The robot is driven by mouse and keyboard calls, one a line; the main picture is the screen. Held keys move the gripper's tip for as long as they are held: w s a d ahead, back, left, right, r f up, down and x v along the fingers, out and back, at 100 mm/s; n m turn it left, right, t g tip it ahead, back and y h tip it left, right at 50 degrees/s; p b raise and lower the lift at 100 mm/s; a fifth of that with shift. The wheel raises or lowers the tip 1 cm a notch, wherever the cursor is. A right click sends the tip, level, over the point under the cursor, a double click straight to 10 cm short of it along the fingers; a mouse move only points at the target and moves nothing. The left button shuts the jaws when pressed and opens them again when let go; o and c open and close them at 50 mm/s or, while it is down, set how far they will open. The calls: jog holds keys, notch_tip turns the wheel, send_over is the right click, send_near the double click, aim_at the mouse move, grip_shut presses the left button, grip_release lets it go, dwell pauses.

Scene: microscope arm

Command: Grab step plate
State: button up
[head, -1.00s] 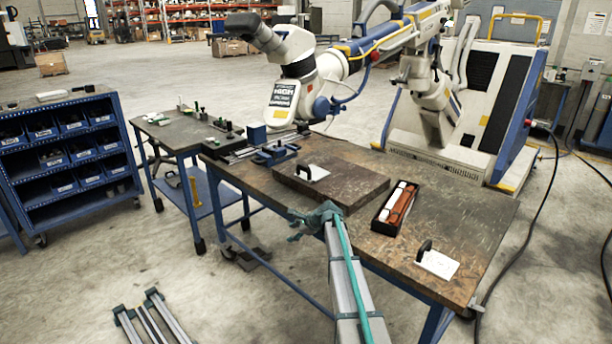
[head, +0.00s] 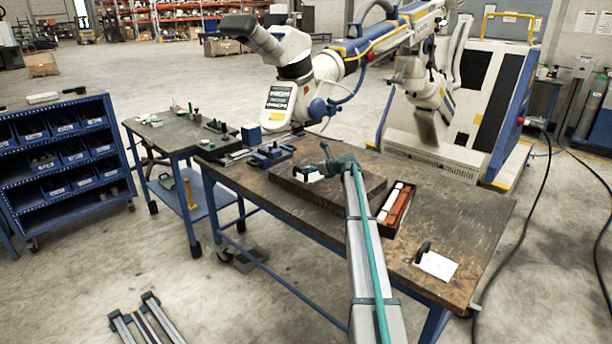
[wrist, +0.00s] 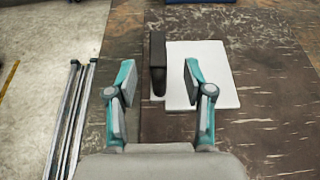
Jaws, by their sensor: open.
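A white plate with a black upright handle lies on a thick dark board on the table; the plate shows in the wrist view (wrist: 205,75) and partly in the head view (head: 313,178). Its handle (wrist: 158,62) appears between my fingertips in the wrist view. My gripper (wrist: 160,68) is open and empty above the board, and it shows in the head view (head: 322,160), partly covering the plate. Whether the fingers are low enough to flank the handle I cannot tell. A similar white plate with a black handle (head: 437,265) lies at the table's near right end.
A dark tray (head: 387,226) with white and reddish-brown items sits right of the thick board (head: 355,202). A blue fixture (head: 268,157) is behind it to the left. A large white microscope arm (head: 295,85) overhangs the table's back. The table's right part is mostly bare.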

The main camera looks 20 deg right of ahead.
aim_at(300, 167)
jog(key=shift+p+x, duration=0.85)
jog(key=shift+x, duration=2.4)
jog(key=shift+a+r, duration=0.1)
grip_shut()
